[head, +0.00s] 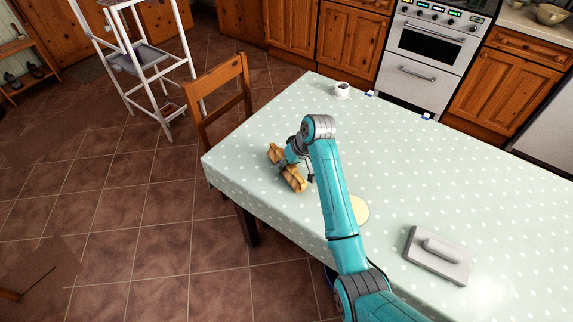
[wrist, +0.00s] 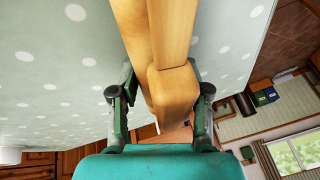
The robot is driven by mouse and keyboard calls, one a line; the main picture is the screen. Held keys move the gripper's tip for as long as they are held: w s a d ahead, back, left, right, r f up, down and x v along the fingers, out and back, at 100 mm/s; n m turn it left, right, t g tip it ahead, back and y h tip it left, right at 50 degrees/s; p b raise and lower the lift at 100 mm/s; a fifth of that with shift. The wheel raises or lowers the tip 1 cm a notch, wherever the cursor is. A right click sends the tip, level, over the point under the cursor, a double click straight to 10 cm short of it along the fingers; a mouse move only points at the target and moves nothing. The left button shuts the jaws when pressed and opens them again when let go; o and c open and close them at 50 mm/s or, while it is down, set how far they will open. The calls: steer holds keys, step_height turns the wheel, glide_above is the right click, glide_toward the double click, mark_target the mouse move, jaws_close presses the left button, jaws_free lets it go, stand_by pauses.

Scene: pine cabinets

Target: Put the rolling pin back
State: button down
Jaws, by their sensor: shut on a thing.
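A light wooden object (head: 291,177), which looks like the rolling pin, is at the left part of the dotted table, slanting in the head view. It seems to have more than one wooden part side by side; I cannot tell whether one is a stand. My gripper (head: 284,163) reaches it from the right and is shut on it. In the wrist view the wooden piece (wrist: 172,85) runs from the top edge down between the two fingers of my gripper (wrist: 163,95). From these views I cannot tell whether it touches the cloth.
On the table (head: 270,120) are a white cup (head: 342,91) at the far edge, a pale yellow disc (head: 360,209) beside my arm, and a grey handled block (head: 438,256) at right. A wooden chair (head: 215,92) stands against the left edge. The cloth's right side is largely clear.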

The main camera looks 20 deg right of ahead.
steer(key=c, duration=0.5)
jaws_free()
steer(key=shift+c, duration=0.2)
steer(key=v, duration=1.2)
steer(key=shift+r, duration=0.1)
